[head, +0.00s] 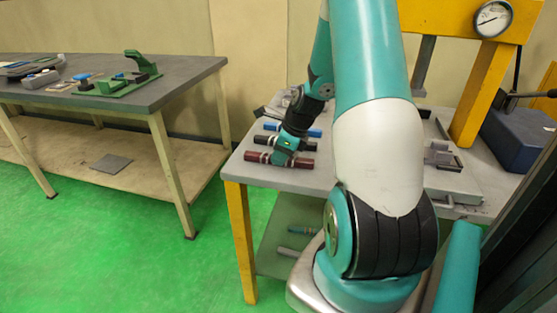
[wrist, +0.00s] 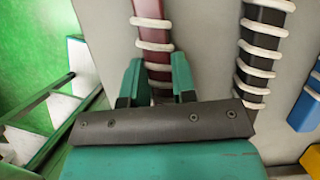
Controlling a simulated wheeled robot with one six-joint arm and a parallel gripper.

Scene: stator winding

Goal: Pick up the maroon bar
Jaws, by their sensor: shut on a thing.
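The maroon bar (head: 253,157) lies near the front left edge of the grey table, with white rings around it. It also shows in the wrist view (wrist: 158,45), running up from between my fingers. My gripper (head: 282,159) is over the bar, pointing down. In the wrist view my gripper (wrist: 157,78) has one finger on each side of the bar, shut on it. The part of the bar under the gripper body is hidden. I cannot tell whether the bar is clear of the tabletop.
A black bar (wrist: 258,50) with white rings lies to the right of the maroon one, and a blue bar (wrist: 306,105) lies beyond it. A yellow press frame (head: 478,90) stands at the table's right. A second table (head: 180,80) stands at left, with green floor between.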

